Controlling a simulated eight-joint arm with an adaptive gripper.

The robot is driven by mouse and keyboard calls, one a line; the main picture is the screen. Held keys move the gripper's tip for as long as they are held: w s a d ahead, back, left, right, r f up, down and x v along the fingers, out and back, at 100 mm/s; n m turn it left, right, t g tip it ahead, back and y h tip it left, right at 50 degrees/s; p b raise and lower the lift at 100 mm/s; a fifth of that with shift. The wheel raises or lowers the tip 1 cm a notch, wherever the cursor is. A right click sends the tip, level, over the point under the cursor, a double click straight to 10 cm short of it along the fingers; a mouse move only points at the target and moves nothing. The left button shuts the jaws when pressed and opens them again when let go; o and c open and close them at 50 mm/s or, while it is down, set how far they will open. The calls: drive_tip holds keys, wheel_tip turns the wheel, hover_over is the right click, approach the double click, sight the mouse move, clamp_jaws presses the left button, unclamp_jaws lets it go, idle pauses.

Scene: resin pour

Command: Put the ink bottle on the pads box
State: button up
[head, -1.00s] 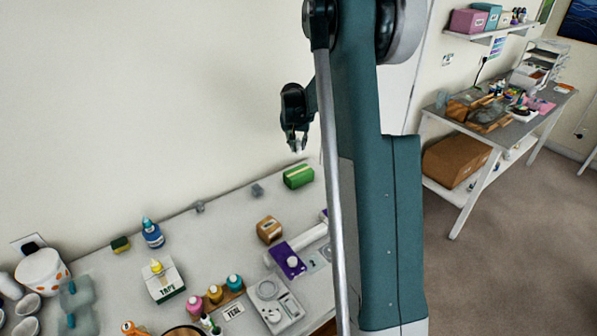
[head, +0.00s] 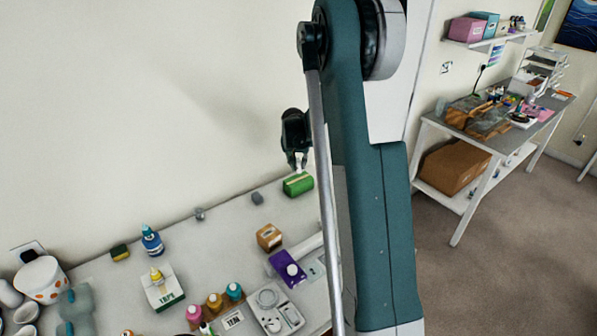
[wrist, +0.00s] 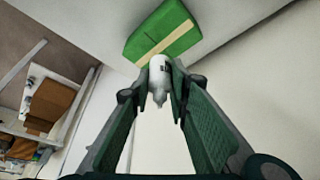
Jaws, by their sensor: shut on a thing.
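A small white bottle with a grey tip (wrist: 158,72), which I take to be the ink bottle, is held between the fingers of my gripper (wrist: 160,80). In the head view my gripper (head: 297,164) hangs just above a green box with a pale band (head: 298,185), likely the pads box, near the wall. The green box also shows in the wrist view (wrist: 150,32), beyond the bottle. The bottle looks apart from the box, but I cannot judge the gap.
A grey lump (head: 257,198) and a cardboard box (head: 269,237) stand left of the green box. The wall is close behind.

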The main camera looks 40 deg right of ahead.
sight(299, 170)
drive_tip(key=shift+f, duration=0.1)
drive_tip(key=shift+f, duration=1.8)
drive_tip(key=shift+f, duration=0.2)
drive_tip(key=o, duration=0.8)
drive_tip(key=shift+r, duration=0.25)
drive_tip(key=shift+v, duration=5.95)
drive_tip(key=shift+a, duration=0.1)
